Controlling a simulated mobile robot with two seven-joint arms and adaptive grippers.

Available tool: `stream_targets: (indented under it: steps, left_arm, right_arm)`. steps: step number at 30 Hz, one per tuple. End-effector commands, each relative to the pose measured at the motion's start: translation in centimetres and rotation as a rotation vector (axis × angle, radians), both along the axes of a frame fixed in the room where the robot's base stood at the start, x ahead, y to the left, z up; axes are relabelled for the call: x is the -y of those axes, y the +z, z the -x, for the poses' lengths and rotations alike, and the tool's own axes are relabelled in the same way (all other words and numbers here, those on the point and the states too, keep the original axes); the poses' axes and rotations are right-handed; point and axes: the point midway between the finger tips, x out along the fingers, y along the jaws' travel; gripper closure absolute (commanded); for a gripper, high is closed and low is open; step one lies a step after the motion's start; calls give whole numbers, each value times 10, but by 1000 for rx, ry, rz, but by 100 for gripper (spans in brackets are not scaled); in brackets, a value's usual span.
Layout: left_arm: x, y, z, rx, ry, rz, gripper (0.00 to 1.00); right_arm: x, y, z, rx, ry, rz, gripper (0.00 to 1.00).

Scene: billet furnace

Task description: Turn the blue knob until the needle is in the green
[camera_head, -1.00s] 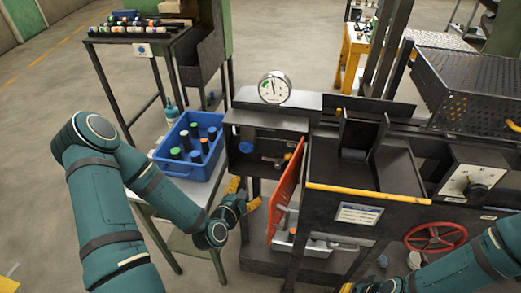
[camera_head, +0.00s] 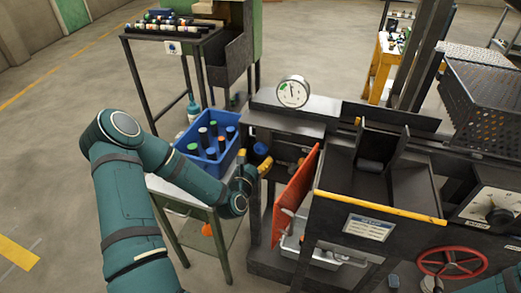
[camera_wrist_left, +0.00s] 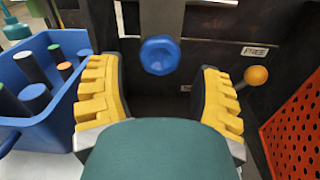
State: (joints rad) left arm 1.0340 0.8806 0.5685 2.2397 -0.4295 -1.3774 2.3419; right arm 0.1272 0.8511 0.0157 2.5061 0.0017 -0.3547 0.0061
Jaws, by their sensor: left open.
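The blue knob (camera_head: 261,148) is on the dark front panel of the furnace, partly behind my left gripper. In the left wrist view the blue knob (camera_wrist_left: 160,55) shows whole, between and beyond the yellow fingers. My left gripper (camera_head: 254,160) is open and faces the panel. Its fingers stand either side of the knob's line, with no visible contact. The round white gauge (camera_head: 293,92) stands on top of the furnace, above the knob. It has a green sector on its left part; its thin needle is too small to read surely. My right gripper is out of view.
A blue bin (camera_head: 207,143) with several capped cylinders stands on a table left of the gripper. An orange-tipped lever (camera_wrist_left: 257,75) sits right of the knob, near a perforated orange door (camera_head: 296,190). A red handwheel (camera_head: 450,262) is at lower right.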

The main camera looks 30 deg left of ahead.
Motion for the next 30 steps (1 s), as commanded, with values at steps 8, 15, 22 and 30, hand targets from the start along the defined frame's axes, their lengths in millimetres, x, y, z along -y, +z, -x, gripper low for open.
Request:
stream_targets:
  steps: [8, 15, 22, 30]
  left_arm:
    - [-9, -1, -38, -1, 0, -1, 35]
    - [-11, -1, -46, -2, -1, 0, 35]
    - [-11, -1, -46, -2, -1, 0, 44]
    - [-11, 0, -46, -2, -1, -2, 88]
  right_arm:
    - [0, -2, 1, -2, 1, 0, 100]
    - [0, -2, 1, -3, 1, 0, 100]
    - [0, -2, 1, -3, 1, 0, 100]
    - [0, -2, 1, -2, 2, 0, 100]
